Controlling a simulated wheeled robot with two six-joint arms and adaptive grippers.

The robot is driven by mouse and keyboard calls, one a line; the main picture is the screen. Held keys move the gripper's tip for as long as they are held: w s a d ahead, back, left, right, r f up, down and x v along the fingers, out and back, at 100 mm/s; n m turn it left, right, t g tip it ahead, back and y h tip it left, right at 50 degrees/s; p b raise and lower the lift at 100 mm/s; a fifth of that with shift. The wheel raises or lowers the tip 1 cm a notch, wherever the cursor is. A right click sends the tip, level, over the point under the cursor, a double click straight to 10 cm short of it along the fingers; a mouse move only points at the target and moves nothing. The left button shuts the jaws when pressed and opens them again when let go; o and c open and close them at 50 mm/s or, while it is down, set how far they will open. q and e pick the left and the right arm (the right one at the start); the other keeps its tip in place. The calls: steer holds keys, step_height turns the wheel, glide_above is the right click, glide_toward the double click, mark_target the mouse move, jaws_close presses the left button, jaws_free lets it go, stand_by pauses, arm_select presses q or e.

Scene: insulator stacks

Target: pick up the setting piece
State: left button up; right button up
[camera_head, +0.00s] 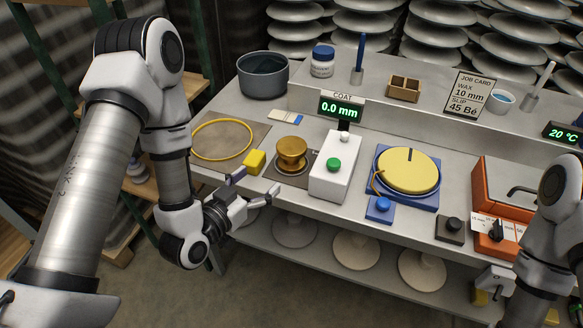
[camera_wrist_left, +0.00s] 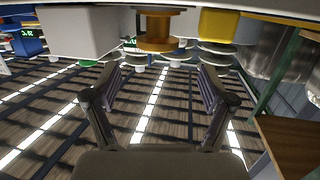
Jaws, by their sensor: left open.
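No label marks the setting piece. A brass spool-shaped piece (camera_head: 291,155) stands upright on a dark square plate left of the white gauge box (camera_head: 335,165). A yellow block (camera_head: 254,161) sits left of it near the table's front edge. In the left wrist view the brass piece (camera_wrist_left: 158,32) shows at top centre and the yellow block (camera_wrist_left: 218,24) to its right. My left gripper (camera_head: 256,184) is open and empty, just in front of the table edge, close to the yellow block but apart from it. My right gripper (camera_head: 495,280) is partly seen at lower right; its jaws are unclear.
A display (camera_head: 341,109) reading 0.0 mm stands behind the gauge box. A yellow ring (camera_head: 222,121) lies on a mat to the left. A yellow disc (camera_head: 407,170) on a blue base and an orange box (camera_head: 505,188) are to the right. A lower shelf holds several discs.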

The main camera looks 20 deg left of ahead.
mark_target(287, 157)
arm_select(q)
steer(key=b+x, duration=0.2)
steer(key=b, duration=0.2)
steer(key=b+x, duration=0.2)
steer(key=b, duration=0.2)
steer(key=shift+w+d+f, duration=0.1)
steer(key=shift+f, duration=0.3)
steer(key=shift+w+d+r+p, duration=0.2)
steer(key=shift+w+r+p, duration=0.2)
steer(key=shift+w, duration=0.25)
steer(key=x, duration=0.6)
steer(key=shift+d+f, duration=0.15)
steer(key=shift+f, duration=0.05)
jaws_close()
